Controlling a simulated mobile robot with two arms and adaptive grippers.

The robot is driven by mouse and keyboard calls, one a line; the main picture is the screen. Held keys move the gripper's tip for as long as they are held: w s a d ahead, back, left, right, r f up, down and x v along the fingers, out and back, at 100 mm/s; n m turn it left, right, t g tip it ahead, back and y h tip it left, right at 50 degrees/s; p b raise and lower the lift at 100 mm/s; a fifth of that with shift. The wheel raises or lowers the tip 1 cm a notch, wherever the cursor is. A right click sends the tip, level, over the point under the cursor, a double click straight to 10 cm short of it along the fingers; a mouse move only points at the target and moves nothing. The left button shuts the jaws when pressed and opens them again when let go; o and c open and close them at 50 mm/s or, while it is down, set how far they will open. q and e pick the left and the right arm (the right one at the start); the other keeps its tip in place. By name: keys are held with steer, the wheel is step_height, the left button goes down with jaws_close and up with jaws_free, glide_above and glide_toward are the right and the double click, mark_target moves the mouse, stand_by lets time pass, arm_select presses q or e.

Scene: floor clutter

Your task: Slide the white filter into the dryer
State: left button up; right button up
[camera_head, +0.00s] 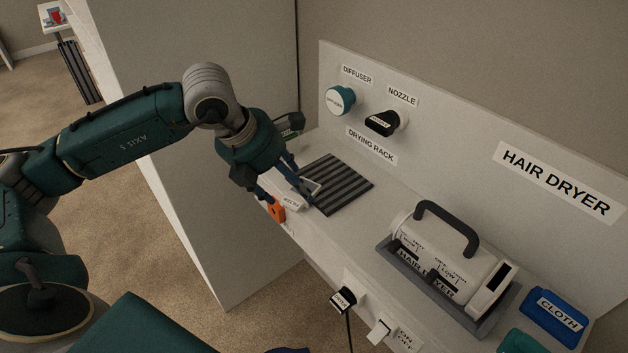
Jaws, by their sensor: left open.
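The hair dryer (443,256) is a white body with a black handle on top. It lies in a grey cradle (477,331) on the white counter. A small pale frame (314,187), which looks like the white filter, is at the left edge of the striped drying rack mat (342,184). My left gripper (286,190) is open, pointing down over the counter's left end, with its fingers beside this pale piece. The gripper partly hides it, and I cannot tell whether they touch. My right gripper is not in view.
A teal diffuser (340,99) and a black nozzle (383,123) hang on the back panel. An orange piece (277,212) sits at the counter's front edge. A blue cloth (554,317) lies right of the dryer. A plug (343,300) and switch (379,331) are in front.

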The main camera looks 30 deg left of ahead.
arm_select(q)
steer(key=a+y, duration=0.1)
steer(key=a, duration=0.1)
steer(key=n+p, duration=0.1)
steer(key=p, duration=0.1)
glide_above(290, 204)
steer(key=s, duration=0.2)
step_height(290, 204, down, 5)
steer(key=x, duration=0.1)
steer(key=p+x, duration=0.1)
steer(key=x, duration=0.2)
steer(key=shift+w+a+f+p, duration=0.1)
steer(key=shift+w+a+p, duration=0.15)
steer(key=shift+p, duration=0.15)
steer(key=shift+f, duration=0.15)
steer(key=shift+s, duration=0.15)
steer(key=c, duration=1.2)
steer(key=shift+d, duration=0.1)
steer(key=shift+c, duration=0.4)
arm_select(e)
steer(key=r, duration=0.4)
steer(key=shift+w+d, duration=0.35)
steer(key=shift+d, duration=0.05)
arm_select(q)
steer(key=shift+s+f, duration=0.1)
